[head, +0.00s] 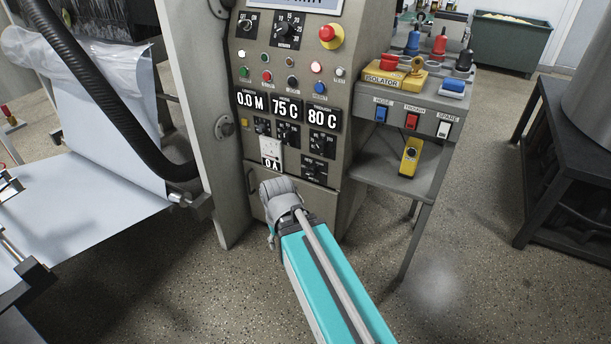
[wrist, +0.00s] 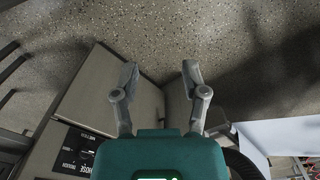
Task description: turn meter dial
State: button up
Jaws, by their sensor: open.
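The grey control panel (head: 333,85) stands upright in the middle of the head view, with several black dials on it. A dial (head: 262,127) sits under the length display (head: 251,102), which reads 0.0 M. I cannot tell for certain which dial is the meter dial. My gripper (wrist: 160,76) is open and empty, its two fingers apart over the floor and cabinet edge. In the head view my wrist (head: 279,200) is in front of the lower panel, below the dials. A dial (wrist: 85,136) shows at the wrist view's lower left.
A grey side table (head: 395,165) with the yellow isolator (head: 395,78) and rocker switches stands right of the panel. A machine frame (head: 187,75) with white paper (head: 85,190) and a black hose (head: 105,95) is on the left.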

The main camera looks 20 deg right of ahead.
jog(key=shift+a, duration=0.35)
jog(key=o, duration=0.3)
jog(key=shift+o, duration=0.3)
jog(key=shift+w+d+f+n+b, duration=0.25)
jog(key=shift+w+f+n+b, duration=0.05)
jog(key=shift+f+b, duration=0.1)
jog(key=w+d+f+n+t+h+b, duration=0.4)
jog(key=w+d+f+n+h+b, duration=0.1)
jog(key=w+d+n+h+b, duration=0.4)
jog(key=w+r+n+t+h+b, duration=0.3)
jog(key=w+n+t+h+b, duration=0.2)
jog(key=w+n+b, duration=0.3)
jog(key=shift+w+a+r+n+t+h+b, duration=0.25)
jog(key=shift+n+t+b, duration=0.55)
jog(key=shift+n+b, duration=1.35)
